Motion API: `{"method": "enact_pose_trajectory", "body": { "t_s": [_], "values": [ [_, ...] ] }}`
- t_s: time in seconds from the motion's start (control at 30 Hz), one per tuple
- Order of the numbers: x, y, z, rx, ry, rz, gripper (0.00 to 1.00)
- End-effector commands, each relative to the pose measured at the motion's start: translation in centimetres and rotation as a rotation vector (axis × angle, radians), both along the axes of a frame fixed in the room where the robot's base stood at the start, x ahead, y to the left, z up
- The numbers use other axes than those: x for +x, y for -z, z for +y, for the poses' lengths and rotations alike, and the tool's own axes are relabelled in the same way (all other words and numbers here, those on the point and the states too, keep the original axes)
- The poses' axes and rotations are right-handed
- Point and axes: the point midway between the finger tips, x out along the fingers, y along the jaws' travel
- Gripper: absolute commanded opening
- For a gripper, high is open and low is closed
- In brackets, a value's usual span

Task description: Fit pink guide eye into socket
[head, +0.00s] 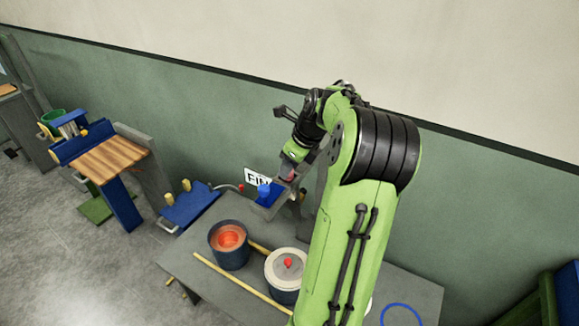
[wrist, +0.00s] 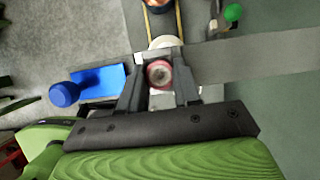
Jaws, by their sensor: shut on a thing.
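My gripper (wrist: 159,78) is shut on the pink guide eye (wrist: 158,74), a round pink ring with a pale centre held between the two dark fingers in the wrist view. In the head view my gripper (head: 287,176) is at the far side of the grey table, near the wall, and the pink guide eye is only a small patch there. A pale grey block with a white rounded part (wrist: 165,43) shows just beyond the fingertips in the wrist view. I cannot tell whether it is the socket, or whether the guide eye touches it.
A blue plate (wrist: 106,84) with a blue knob (wrist: 65,94) lies left of the fingers. A green ball (wrist: 233,12) is at the upper right. On the table (head: 193,265) stand a dark pot with orange contents (head: 229,239), a white-lidded pot (head: 287,265) and yellow rods (head: 235,278).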

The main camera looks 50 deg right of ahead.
Motion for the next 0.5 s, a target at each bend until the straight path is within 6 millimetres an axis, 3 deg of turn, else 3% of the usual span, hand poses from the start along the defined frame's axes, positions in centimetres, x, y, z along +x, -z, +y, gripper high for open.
{"method": "enact_pose_trajectory", "body": {
  "t_s": [0.23, 0.27, 0.4, 0.5],
  "values": [
    [-0.02, 0.26, 0.0, 0.001, 0.001, 0.001, 0.02],
    [-0.02, 0.2, 0.0, 0.0, 0.001, 0.0, 0.37],
    [-0.02, 0.17, -0.01, 0.0, 0.001, 0.0, 0.58],
    [-0.02, 0.16, 0.0, 0.0, 0.001, 0.0, 0.58]
  ]
}}
